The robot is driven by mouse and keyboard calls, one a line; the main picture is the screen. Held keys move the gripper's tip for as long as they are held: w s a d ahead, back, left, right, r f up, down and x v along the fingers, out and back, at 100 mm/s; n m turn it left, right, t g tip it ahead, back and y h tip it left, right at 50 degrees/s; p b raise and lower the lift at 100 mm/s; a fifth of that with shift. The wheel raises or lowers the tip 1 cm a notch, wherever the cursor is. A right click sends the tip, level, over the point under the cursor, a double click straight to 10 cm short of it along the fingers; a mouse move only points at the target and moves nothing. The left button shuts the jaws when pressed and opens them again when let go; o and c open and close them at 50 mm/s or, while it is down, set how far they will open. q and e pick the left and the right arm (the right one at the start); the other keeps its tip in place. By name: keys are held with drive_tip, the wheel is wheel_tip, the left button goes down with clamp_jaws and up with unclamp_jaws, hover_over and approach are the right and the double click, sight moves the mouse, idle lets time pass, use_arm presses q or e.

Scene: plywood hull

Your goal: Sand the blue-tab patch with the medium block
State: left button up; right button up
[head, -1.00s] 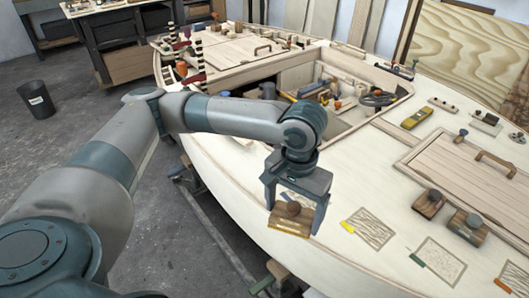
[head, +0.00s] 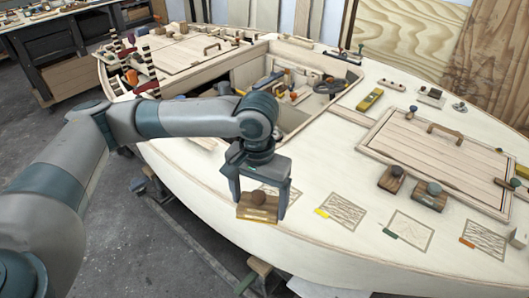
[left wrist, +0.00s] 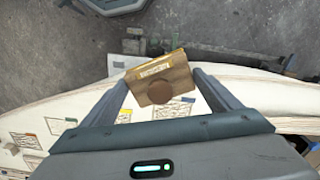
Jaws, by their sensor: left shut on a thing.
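My left gripper (head: 257,200) is shut on a golden-brown sanding block (head: 258,212) with a round brown knob. The block also shows between the fingers in the left wrist view (left wrist: 158,75), with a label on it that I cannot read. It appears held above the hull's near edge. A marked patch (head: 282,196) lies on the deck partly behind the gripper. It shows in the left wrist view (left wrist: 172,108) with a small bluish tab. Two other blocks, one brown (head: 391,180) and one grey-topped (head: 429,195), rest on the deck. My right gripper is not in view.
Patches with a yellow tab (head: 344,212), a green tab (head: 409,231) and an orange tab (head: 485,240) line the near deck. A hatch (head: 430,150) with a handle lies behind. An open cockpit (head: 290,95) holds tools. Bare deck surrounds the patches.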

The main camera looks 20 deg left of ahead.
use_arm(q)
drive_tip(key=w+r+m+p, duration=0.3)
drive_tip(key=w+p, duration=0.8)
drive_tip(key=w, duration=0.3)
drive_tip(key=w+a+f+m+p, duration=0.3)
drive_tip(key=a+f+p, duration=0.3)
drive_tip(key=p, duration=0.3)
drive_tip(key=shift+w+f, duration=0.4)
drive_tip(key=shift+w, duration=0.3)
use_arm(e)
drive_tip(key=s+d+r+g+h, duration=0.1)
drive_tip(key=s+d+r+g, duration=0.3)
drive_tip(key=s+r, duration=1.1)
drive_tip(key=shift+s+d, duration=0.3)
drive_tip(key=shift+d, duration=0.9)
use_arm(q)
drive_tip(key=shift+a, duration=0.1)
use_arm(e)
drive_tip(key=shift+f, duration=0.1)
